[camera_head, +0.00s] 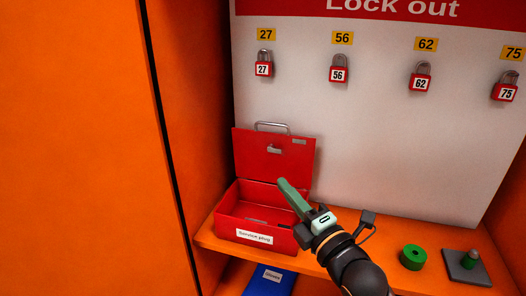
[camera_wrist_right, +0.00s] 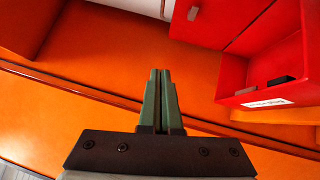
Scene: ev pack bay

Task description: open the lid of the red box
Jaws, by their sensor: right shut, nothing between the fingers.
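The red box (camera_head: 228,222) stands on the orange shelf with a "Service plug" label on its front. Its lid (camera_head: 255,158) is raised, standing up at the back with its metal handle on top. The box's inside shows, with small dark pieces in it. My right gripper (camera_head: 285,186) is shut and empty, its green fingers in front of the right part of the box and lid; whether they touch is unclear. In the right wrist view the shut fingers (camera_wrist_right: 159,76) are left of the box (camera_wrist_right: 232,81), apart from it in the picture. My left gripper is not in view.
A white lockout board (camera_head: 350,140) with several red padlocks (camera_head: 339,70) is behind. A blue item (camera_head: 268,284) is below. Orange walls (camera_head: 90,150) flank the left.

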